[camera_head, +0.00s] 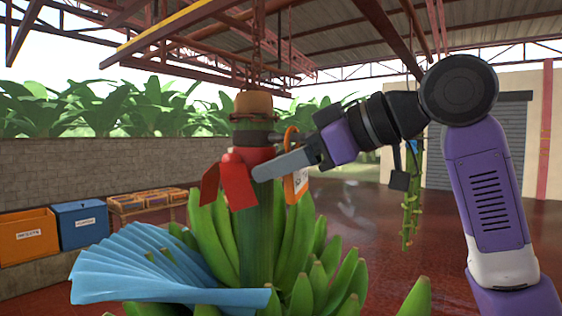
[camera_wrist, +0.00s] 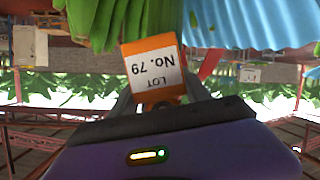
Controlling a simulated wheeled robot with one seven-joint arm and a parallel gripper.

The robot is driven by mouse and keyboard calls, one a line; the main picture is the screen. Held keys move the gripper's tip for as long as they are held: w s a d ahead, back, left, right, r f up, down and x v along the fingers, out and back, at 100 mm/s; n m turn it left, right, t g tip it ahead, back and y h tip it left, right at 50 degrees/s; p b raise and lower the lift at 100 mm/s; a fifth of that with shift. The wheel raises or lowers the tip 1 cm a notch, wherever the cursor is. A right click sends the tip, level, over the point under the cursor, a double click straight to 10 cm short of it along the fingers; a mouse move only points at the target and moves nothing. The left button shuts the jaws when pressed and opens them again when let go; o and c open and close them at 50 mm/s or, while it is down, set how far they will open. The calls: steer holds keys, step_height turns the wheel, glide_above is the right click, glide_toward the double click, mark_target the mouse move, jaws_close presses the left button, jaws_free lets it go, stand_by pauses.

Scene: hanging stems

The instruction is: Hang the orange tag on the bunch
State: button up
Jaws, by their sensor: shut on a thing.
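The banana bunch (camera_head: 258,225) hangs in the centre of the head view, its thick green stem under a brown cap. The orange tag (camera_head: 289,183) is at the right side of the stem, partly hidden by my gripper (camera_head: 268,170). In the wrist view the tag (camera_wrist: 152,76) reads "LOT No. 79" upside down, between my fingers (camera_wrist: 160,98). My gripper is shut on the tag. The tag's orange upper part rises beside a dark piece at the stem; I cannot tell whether it goes around anything there.
Red flaps (camera_head: 233,178) wrap the stem left of my gripper. A pleated blue sheet (camera_head: 150,272) spreads around the lower bunch. An orange bin (camera_head: 27,237), a blue bin (camera_head: 80,224) and crates (camera_head: 145,203) stand left. A thin green stem (camera_head: 411,205) hangs at right.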

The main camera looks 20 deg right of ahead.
steer(key=o, duration=1.7)
